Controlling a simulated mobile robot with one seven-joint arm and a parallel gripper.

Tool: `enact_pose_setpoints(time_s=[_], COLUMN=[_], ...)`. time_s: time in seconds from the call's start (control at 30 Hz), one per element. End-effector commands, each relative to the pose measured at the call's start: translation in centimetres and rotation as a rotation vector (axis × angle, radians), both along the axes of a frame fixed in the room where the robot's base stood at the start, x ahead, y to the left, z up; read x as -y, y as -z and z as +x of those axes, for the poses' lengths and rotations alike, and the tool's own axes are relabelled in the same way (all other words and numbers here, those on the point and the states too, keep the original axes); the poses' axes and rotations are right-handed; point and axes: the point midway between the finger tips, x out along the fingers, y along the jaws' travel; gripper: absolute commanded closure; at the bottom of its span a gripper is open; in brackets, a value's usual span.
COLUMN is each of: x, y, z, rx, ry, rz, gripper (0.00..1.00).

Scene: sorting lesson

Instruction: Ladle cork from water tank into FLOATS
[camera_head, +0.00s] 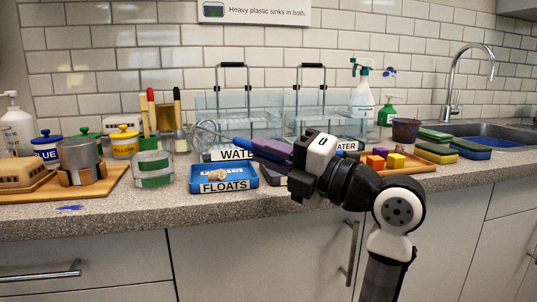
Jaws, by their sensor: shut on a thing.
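My gripper (264,149) is shut on the blue handle of a ladle (240,142). The ladle points left, and its thin wire end shows faintly in front of the left tank and beside the brushes. I cannot make out anything in it. A tan piece that looks like cork (217,175) lies in the FLOATS tray.
A second clear tank (345,130) stands to the right, its label partly hidden. A glass jar (153,168) is just left of the FLOATS tray. Colored blocks (377,162) lie on a wooden board at right. Another tray behind my gripper is mostly hidden.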

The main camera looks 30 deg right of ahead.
Motion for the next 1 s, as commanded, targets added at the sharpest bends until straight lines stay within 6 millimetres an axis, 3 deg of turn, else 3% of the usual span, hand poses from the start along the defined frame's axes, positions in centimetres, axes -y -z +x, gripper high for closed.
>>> enact_pose_setpoints(time_s=[0.73, 1.0], x=[0.0, 0.0], y=[-6.3, -6.6], z=[0.0, 0.0], rx=[0.001, 0.001], ry=[-0.001, 0.0], rz=[-0.001, 0.0], gripper=[1.0, 1.0])
